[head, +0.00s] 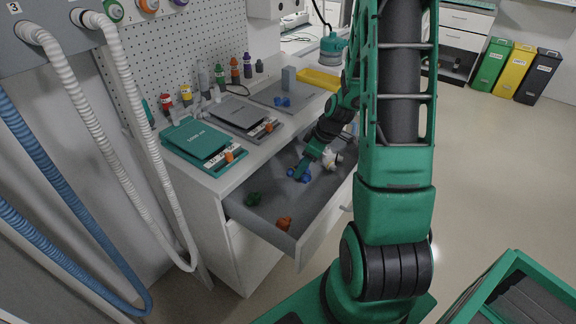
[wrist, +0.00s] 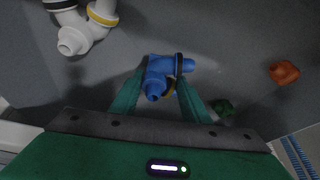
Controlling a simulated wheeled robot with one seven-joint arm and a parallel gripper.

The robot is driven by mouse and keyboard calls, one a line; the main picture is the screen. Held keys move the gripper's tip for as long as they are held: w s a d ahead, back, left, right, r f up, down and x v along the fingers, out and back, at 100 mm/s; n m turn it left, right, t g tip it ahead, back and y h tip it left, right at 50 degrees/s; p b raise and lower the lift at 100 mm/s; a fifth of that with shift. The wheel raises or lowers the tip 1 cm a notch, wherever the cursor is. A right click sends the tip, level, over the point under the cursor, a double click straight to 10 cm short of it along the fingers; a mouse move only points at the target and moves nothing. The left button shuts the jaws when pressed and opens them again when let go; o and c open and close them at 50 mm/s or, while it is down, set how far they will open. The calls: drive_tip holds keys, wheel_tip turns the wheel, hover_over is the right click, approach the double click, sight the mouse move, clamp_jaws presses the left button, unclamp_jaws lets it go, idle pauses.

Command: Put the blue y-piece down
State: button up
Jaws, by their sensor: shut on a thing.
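My gripper (head: 301,172) is inside the open grey drawer (head: 265,217), shut on a blue y-piece (head: 304,177). In the wrist view the blue y-piece (wrist: 158,78) sits between the two green fingers of my gripper (wrist: 163,80), one on each side. It is at or close above the drawer floor; I cannot tell whether it touches. Another blue piece (head: 283,101) lies on a grey tray on the counter.
In the drawer, a white piece (wrist: 84,28) lies to the left in the wrist view, an orange one (wrist: 284,72) to the right and a green one (wrist: 223,107) nearer. Teal (head: 203,145) and grey (head: 240,115) cases stand on the counter above. Bare drawer floor shows between the pieces.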

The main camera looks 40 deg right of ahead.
drive_tip(key=shift+w+a, duration=0.25)
drive_tip(key=shift+w, duration=0.2)
drive_tip(key=w+a, duration=0.1)
drive_tip(key=w+a+f, duration=0.1)
drive_tip(key=w, duration=0.1)
drive_tip(key=shift+f, duration=0.1)
drive_tip(key=o, duration=1.3)
